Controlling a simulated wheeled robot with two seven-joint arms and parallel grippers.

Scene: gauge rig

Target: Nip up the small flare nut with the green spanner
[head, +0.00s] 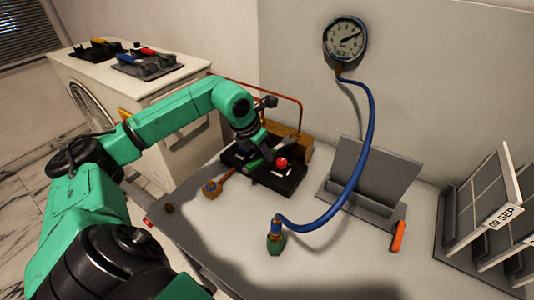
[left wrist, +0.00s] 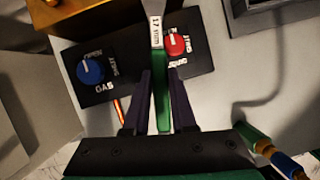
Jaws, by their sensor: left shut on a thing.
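My left gripper (head: 258,152) is over the black valve panel at the back of the bench. In the left wrist view its two dark fingers (left wrist: 162,105) are shut on the green spanner (left wrist: 163,92). The spanner's handle is green, and its grey upper part bears a label that seems to read 17 mm; its far end runs out of the frame. The small flare nut cannot be picked out for sure. A brass fitting (head: 276,226) at the blue hose's lower end stands on a green base, apart from the gripper. My right gripper is not in view.
The black panel (left wrist: 110,62) has a blue GAS knob (left wrist: 90,69) and a red knob (left wrist: 175,43) close to the spanner. A gauge (head: 345,40) hangs on the wall, its blue hose (head: 368,140) arching over the bench. A grey stand (head: 372,170) and an orange-handled tool (head: 398,236) are right.

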